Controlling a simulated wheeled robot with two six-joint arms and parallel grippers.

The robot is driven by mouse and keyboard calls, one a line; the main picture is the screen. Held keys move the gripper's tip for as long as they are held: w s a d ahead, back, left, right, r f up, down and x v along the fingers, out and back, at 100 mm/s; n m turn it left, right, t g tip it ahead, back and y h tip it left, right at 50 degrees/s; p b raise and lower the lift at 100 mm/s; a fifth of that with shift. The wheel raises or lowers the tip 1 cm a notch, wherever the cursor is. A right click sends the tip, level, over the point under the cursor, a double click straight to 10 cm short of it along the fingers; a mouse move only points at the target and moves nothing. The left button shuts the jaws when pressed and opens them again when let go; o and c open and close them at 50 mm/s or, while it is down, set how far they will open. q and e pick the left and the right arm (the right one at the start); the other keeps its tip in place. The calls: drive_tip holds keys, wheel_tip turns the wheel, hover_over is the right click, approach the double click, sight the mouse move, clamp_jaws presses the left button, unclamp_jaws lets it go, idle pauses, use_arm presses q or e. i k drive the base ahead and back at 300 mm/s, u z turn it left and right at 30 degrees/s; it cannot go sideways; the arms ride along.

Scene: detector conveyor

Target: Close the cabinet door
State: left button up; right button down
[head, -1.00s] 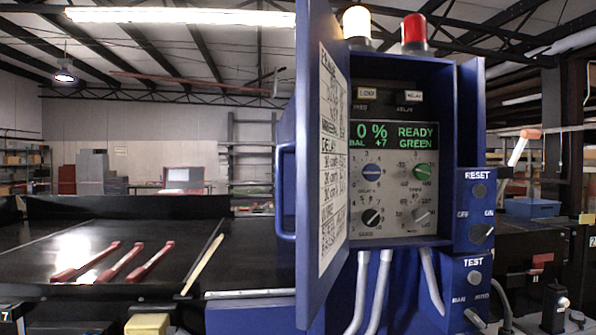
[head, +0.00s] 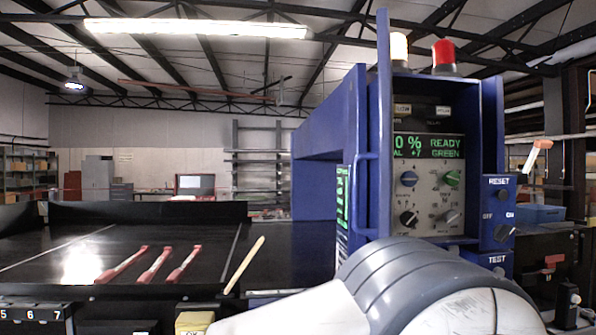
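The blue cabinet (head: 492,130) stands right of centre with its control panel (head: 437,185) partly showing. Its blue door (head: 384,110) is hinged on the left and stands open, seen nearly edge-on, with a blue handle (head: 362,190) on its left side. The door covers the left edge of the panel. A white and grey link of my arm crosses the lower right in front of the cabinet and hides its lower part. Neither gripper shows, so I cannot see whether one touches the door.
A dark conveyor (head: 60,255) with several red bars (head: 155,263) lies at the left. RESET and TEST boxes (head: 497,212) are on the cabinet's right side. A white lamp (head: 398,46) and a red lamp (head: 445,55) top the cabinet.

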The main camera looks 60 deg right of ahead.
sight(385, 155)
drive_tip(key=u, duration=0.15)
drive_tip(key=i, duration=1.35)
drive_tip(key=z, duration=3.3)
drive_tip(key=k, duration=1.15)
drive_tip(key=u, duration=0.7)
drive_tip(key=i, duration=0.8)
drive_tip(key=z, duration=0.45)
